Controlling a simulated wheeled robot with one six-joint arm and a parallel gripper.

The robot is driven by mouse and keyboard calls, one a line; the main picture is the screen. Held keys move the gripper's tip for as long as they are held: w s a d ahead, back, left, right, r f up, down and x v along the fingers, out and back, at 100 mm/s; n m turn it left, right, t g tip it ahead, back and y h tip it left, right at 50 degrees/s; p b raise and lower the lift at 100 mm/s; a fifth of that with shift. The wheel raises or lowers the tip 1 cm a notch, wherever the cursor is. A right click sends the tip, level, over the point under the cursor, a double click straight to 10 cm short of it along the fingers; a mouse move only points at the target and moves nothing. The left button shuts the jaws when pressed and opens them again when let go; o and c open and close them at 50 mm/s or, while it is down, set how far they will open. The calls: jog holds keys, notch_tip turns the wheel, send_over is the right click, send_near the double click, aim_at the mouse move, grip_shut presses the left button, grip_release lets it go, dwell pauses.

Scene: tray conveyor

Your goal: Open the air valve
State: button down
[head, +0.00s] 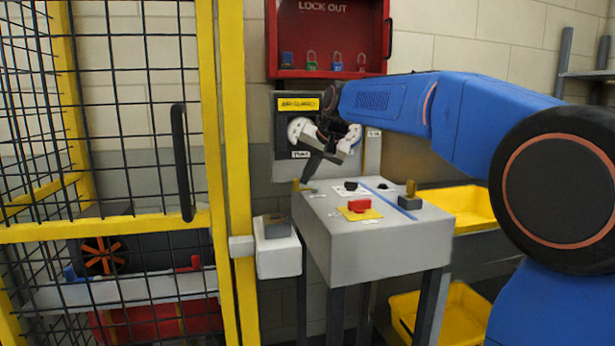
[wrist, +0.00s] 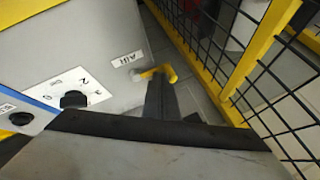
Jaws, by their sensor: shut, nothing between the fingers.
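The air valve is a small yellow lever (wrist: 168,72) at the edge of the grey console top, beside a label reading AIR. In the head view the yellow lever (head: 296,185) shows at the console's back left corner. My gripper (head: 306,178) is shut and empty, pointing down at that corner. In the wrist view its dark fingers (wrist: 158,82) reach up to the lever and cover part of it. I cannot tell whether they touch it.
The grey console (head: 345,240) also carries a black knob (head: 351,185), a red button (head: 359,205) on a yellow plate and a blue strip. A yellow-framed mesh guard (head: 233,150) stands to the left. A red lockout box (head: 328,38) hangs on the wall. Yellow bins (head: 470,205) sit at right.

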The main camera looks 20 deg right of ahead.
jog(key=shift+w+a+m+h, duration=0.1)
jog(key=shift+m+h, duration=0.2)
jog(key=shift+m, duration=0.1)
jog(key=shift+w+a+m+t+h, duration=0.2)
jog(key=shift+m+h, duration=0.2)
jog(key=shift+m, duration=0.2)
jog(key=shift+w+a+m+t+h, duration=0.15)
jog(key=shift+m+h, duration=0.25)
jog(key=shift+m, duration=0.2)
jog(key=m+h, duration=0.1)
jog(key=w+m, duration=0.1)
jog(key=m+h, duration=0.1)
jog(key=m, duration=0.1)
jog(key=shift+w+a+h, duration=0.1)
jog(key=shift+w+h, duration=0.15)
jog(key=shift+h, duration=0.05)
jog(key=m+h, duration=0.1)
jog(key=w+m+g, duration=0.1)
jog(key=m, duration=0.1)
jog(key=m+h, duration=0.1)
jog(key=shift+w+m+g+h, duration=0.25)
jog(key=shift+m+g+h, duration=0.05)
jog(key=shift+m+g, duration=0.1)
jog(key=m, duration=0.1)
jog(key=d+m+g+h, duration=0.1)
jog(key=m, duration=0.1)
jog(key=shift+w+g, duration=0.25)
jog(key=shift+w, duration=0.15)
jog(key=shift+s, duration=0.1)
jog(key=shift+s+d, duration=0.5)
